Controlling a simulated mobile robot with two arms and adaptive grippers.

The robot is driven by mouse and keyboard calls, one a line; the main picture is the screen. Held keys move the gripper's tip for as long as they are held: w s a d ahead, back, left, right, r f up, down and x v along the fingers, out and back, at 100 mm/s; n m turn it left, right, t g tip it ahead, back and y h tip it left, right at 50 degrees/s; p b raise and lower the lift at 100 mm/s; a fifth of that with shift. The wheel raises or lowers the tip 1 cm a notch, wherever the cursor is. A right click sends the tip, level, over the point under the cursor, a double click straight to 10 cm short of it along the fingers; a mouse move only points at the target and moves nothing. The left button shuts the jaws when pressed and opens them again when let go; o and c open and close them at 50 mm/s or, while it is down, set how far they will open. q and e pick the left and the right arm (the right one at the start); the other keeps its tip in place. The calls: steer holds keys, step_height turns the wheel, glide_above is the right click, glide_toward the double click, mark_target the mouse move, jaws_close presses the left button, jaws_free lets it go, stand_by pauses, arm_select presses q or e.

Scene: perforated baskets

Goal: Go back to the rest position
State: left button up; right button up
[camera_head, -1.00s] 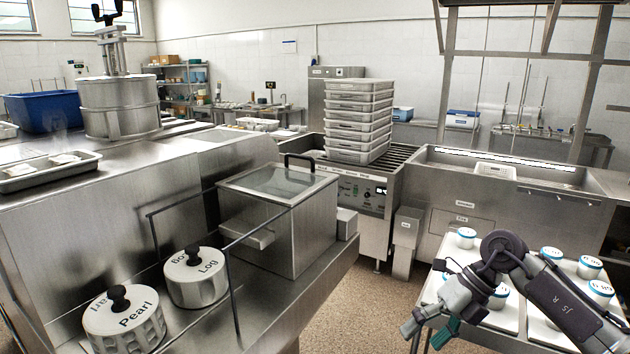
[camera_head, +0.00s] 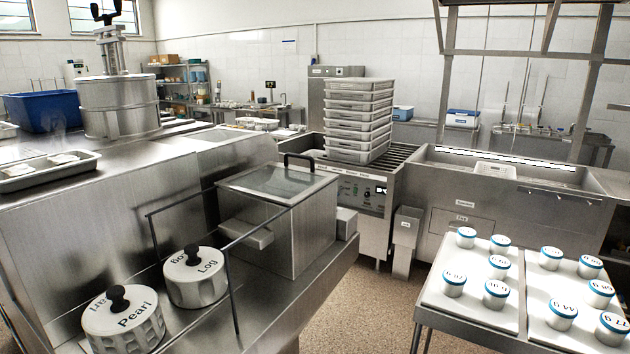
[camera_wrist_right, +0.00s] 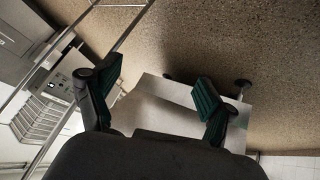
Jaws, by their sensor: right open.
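My right gripper (camera_wrist_right: 160,100) shows only in the right wrist view. Its two green-padded fingers are apart, with nothing between them. Beyond the fingers are a pale panel and the speckled floor. My right arm is out of the head view. My left gripper is not in either view.
A cart (camera_head: 479,322) at the lower right holds several blue-rimmed white cups (camera_head: 496,293). On the left, a steel counter (camera_head: 318,308) carries two lidded pots, Pearl (camera_head: 122,325) and Log (camera_head: 196,280), and a glass-topped steel box (camera_head: 290,235). Floor (camera_head: 375,305) is clear between counter and cart.

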steer(key=s+f+m+g, duration=0.2)
steer(key=s+f+g, duration=0.1)
steer(key=s, duration=1.1)
steer(key=s+a+f+m+g+h, duration=0.1)
steer(key=s+f+g, duration=0.3)
steer(key=s, duration=0.9)
step_height(320, 180, down, 2)
steer(key=shift+s+f+m, duration=0.1)
steer(key=shift+s+m, duration=0.3)
steer(key=shift+m, duration=0.2)
